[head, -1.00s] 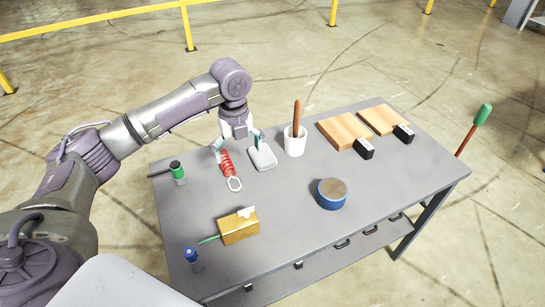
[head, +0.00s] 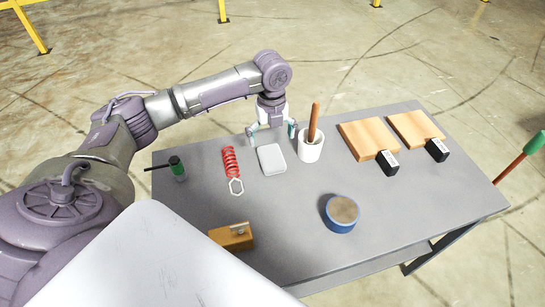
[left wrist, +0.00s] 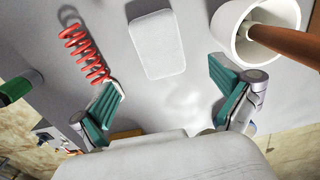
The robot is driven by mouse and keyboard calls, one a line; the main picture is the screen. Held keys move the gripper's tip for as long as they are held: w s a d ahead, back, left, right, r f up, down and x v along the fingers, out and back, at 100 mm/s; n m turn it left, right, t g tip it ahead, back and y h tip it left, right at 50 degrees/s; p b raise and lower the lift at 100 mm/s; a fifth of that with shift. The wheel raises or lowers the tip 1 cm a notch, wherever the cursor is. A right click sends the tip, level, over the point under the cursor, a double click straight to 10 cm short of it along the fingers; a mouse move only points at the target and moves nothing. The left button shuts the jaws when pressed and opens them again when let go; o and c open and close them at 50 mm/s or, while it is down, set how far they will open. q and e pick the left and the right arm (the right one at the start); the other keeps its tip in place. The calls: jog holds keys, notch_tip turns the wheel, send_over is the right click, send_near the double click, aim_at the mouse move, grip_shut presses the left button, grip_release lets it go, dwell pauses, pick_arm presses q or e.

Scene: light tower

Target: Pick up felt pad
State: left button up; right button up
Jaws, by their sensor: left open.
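The felt pad looks to be the light grey rounded rectangle (head: 271,159) lying flat on the grey table, between the red coil and the white cup. In the left wrist view the pad (left wrist: 157,44) lies ahead of the jaws, nearer the top edge. My left gripper (head: 271,132) is open and empty just behind the pad in the head view, its fingers spread about as wide as the pad or wider. It also shows in the left wrist view (left wrist: 165,88), with teal finger pads and nothing between them. My right gripper is not in view.
A red coil (head: 230,161) lies left of the pad. A white cup (head: 311,151) with a brown handle stands close on the right. A green-capped item (head: 177,168), blue roll (head: 341,214), wooden block (head: 232,237) and wooden boards (head: 368,138) occupy the table (head: 290,200).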

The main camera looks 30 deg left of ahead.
aim_at(271, 155)
pick_arm(q)
notch_tip(271, 155, down, 3)
jog(key=shift+w+r, duration=0.1)
jog(key=shift+f, duration=0.6)
jog(key=f, duration=0.4)
jog(key=shift+a+f, duration=0.2)
jog(key=shift+f, duration=0.2)
jog(key=c, duration=1.2)
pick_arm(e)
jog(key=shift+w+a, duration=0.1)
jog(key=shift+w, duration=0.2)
